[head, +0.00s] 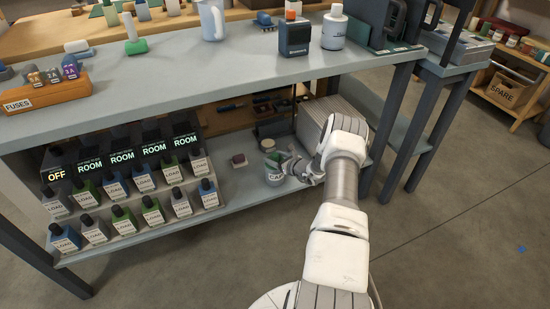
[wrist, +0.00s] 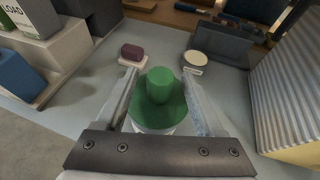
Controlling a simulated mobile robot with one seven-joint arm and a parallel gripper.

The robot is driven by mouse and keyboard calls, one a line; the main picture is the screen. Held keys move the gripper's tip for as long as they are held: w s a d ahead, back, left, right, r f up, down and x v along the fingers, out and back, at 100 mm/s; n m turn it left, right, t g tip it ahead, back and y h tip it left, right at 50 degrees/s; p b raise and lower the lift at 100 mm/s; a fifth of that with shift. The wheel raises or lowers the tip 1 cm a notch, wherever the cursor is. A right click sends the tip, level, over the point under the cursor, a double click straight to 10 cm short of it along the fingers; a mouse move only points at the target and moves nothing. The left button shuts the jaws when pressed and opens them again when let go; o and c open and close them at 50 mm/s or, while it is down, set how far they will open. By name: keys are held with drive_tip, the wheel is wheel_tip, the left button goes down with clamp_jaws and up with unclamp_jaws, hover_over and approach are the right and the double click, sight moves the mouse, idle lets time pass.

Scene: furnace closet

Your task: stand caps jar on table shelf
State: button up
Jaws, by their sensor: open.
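The caps jar (head: 274,176), a pale jar with a partly readable "CA" label, stands upright on the lower shelf (head: 240,194) of the grey table. In the wrist view its green lid (wrist: 158,100) with a round knob fills the space between the fingers, and its pale body is mostly hidden below. My gripper (head: 285,163) reaches in under the tabletop and is open, with one finger on each side of the lid (wrist: 160,84). I cannot tell whether the fingers touch it.
A dark red block (wrist: 132,52) and a small round container (wrist: 195,62) sit beyond the jar. A ribbed box (head: 323,119) stands close on the right. The tabletop (head: 180,68) overhangs the shelf.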

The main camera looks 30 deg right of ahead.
drive_tip(key=shift+s, duration=0.1)
drive_tip(key=shift+p+v, duration=2.4)
drive_tip(key=shift+v, duration=1)
drive_tip(key=s+a+p, duration=0.1)
drive_tip(key=s+p, duration=0.3)
drive_tip(key=s, duration=0.6)
drive_tip(key=shift+a, duration=0.4)
drive_tip(key=shift+w+r, duration=0.1)
